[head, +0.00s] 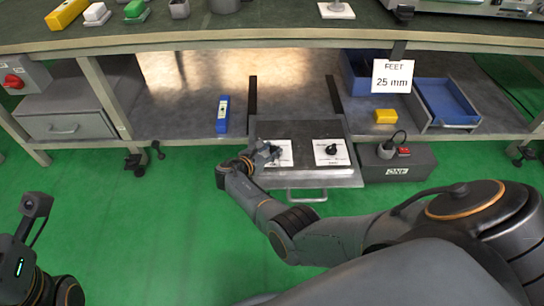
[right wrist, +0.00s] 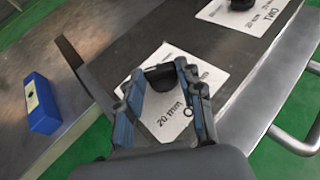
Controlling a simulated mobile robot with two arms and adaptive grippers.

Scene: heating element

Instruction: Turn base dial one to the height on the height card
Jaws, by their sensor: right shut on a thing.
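The height card (head: 392,77) hangs from the bench edge and reads "FEET 25 mm". Base dial one is a dark knob (right wrist: 160,76) on a white plate (right wrist: 212,78) on the left of the pulled-out drawer, marked "20 mm" on its near side. My right gripper (head: 274,154) reaches over this plate from the front. In the right wrist view my right gripper (right wrist: 160,88) is shut on the knob, with a finger on each side. The fingers hide part of the plate and its pointer. Only part of my left arm shows at the lower left; its gripper is out of view.
Dial two (head: 331,150) sits on its own plate just to the right. A grey box with a red switch (head: 404,151) stands right of the drawer. A blue block (head: 222,115) lies left of it. The drawer handle (head: 307,197) sticks out in front.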

